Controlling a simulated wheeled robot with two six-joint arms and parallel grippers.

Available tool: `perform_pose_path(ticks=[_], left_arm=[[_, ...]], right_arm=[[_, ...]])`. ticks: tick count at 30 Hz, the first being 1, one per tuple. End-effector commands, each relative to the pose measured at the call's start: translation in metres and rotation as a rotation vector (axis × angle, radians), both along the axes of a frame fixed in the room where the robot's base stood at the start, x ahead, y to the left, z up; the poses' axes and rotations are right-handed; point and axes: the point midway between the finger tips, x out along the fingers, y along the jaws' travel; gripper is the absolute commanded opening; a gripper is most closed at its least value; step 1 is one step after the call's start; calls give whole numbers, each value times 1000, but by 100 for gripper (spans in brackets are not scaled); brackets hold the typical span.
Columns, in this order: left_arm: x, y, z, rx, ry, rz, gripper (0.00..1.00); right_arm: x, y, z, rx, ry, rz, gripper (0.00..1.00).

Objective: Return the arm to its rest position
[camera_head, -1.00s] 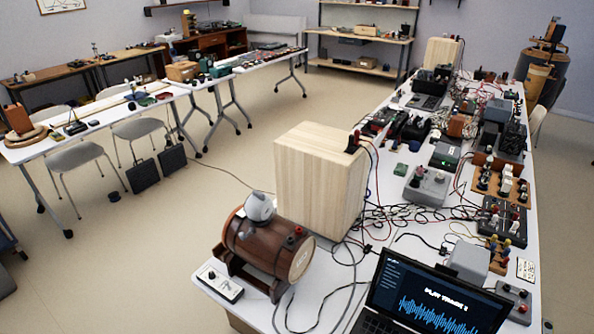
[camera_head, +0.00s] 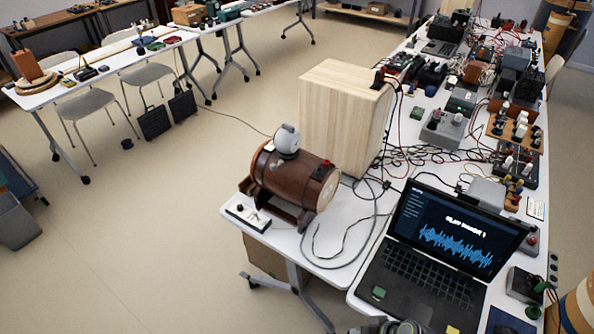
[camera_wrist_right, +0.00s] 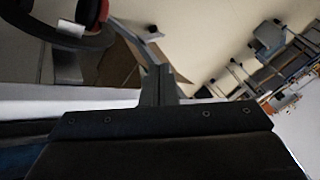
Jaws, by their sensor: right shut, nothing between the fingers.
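My right gripper (camera_head: 392,327) just shows at the bottom edge of the head view, in front of the laptop's keyboard. It is shut and empty; most of it and its arm lie below the picture. In the right wrist view a dark plate with screws fills the lower part. My left gripper is in neither view. The open black laptop (camera_head: 420,287) has a blue waveform on its screen, and a small green block lies on its left palm rest.
A wooden barrel-shaped speaker (camera_head: 283,186) on a stand and a tall pale wooden box (camera_head: 335,118) stand on the white table (camera_head: 338,240). Loose cables lie between them and the laptop. Crowded devices line the table behind. Open floor (camera_head: 130,250) lies to the left.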

Motion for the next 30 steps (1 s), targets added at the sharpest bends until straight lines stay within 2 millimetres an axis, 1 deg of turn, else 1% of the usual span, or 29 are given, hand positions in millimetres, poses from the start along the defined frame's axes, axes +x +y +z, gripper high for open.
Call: perform_pose_path(ticks=[1, 5, 8, 9, 11, 12, 14, 15, 16, 18, 21, 22, 25, 27, 30], left_arm=[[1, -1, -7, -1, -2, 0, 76], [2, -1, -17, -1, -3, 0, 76], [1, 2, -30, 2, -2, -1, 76], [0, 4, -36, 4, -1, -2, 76], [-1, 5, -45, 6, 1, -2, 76], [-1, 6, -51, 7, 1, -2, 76], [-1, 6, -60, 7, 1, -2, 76], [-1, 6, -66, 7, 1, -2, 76], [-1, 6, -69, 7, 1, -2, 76], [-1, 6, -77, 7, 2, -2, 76], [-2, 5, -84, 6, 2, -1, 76], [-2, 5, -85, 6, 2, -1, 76], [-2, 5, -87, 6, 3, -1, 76], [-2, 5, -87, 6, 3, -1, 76], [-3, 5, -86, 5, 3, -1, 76]], right_arm=[[-9, -6, -20, -23, 25, -22, 0], [-34, -26, -67, -99, 81, -84, 0], [-65, -47, -115, -181, 136, -138, 0], [-82, -57, -137, -221, 158, -160, 0], [-111, -73, -170, -285, 193, -188, 0], [-132, -84, -190, -329, 212, -203, 0], [-165, -99, -217, -391, 237, -218, 0], [-186, -108, -233, -427, 250, -223, 0], [-201, -114, -242, -450, 258, -225, 0], [-233, -124, -261, -494, 272, -223, 0], [-267, -133, -276, -534, 281, -213, 0], [-275, -135, -279, -540, 284, -211, 0], [-290, -138, -284, -554, 287, -203, 0], [-294, -139, -285, -558, 286, -201, 0], [-295, -139, -284, -559, 285, -202, 0]])
